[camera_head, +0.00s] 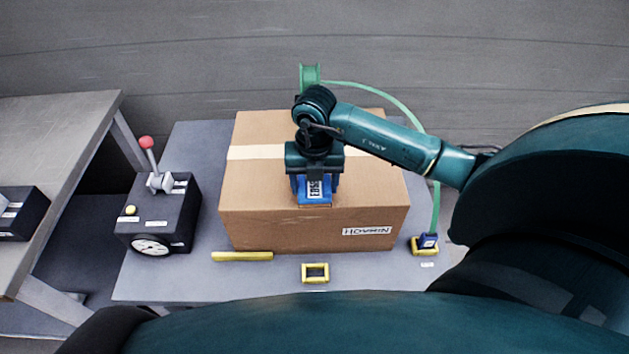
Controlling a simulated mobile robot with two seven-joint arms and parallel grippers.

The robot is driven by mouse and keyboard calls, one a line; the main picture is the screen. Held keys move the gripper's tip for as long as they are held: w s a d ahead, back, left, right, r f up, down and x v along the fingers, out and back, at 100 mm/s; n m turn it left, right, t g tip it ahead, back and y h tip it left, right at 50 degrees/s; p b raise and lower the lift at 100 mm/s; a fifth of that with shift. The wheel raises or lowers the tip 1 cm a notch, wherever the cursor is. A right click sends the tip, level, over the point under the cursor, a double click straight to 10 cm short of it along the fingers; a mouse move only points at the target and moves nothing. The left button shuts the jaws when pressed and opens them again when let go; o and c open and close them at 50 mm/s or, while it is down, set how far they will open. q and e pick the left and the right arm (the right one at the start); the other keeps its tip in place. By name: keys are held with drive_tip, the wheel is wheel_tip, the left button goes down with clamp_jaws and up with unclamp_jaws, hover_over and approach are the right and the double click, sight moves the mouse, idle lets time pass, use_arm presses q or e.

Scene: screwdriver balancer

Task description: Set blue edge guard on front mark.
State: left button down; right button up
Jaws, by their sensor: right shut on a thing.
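My right gripper (315,184) comes down from above and is shut on the guard. Whether the guard touches the box or hangs just above it cannot be told from this angle. No front mark shows clearly; the gripper and guard cover that part of the box edge. My left gripper is not in view.
The box stands on a grey table (160,285). A green strap (436,208) runs behind the box to a yellow-and-blue piece (425,245). A yellow frame (316,281) and yellow bar (242,256) lie in front. A black lever box (158,220) stands left.

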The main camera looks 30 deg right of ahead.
drive_tip(key=shift+f+b, duration=0.35)
drive_tip(key=shift+f, duration=0.1)
idle(0.6)
drive_tip(key=o, duration=1.2)
drive_tip(key=shift+c, duration=0.2)
wheel_tip(320, 180, up, 13)
drive_tip(key=shift+a, duration=0.1)
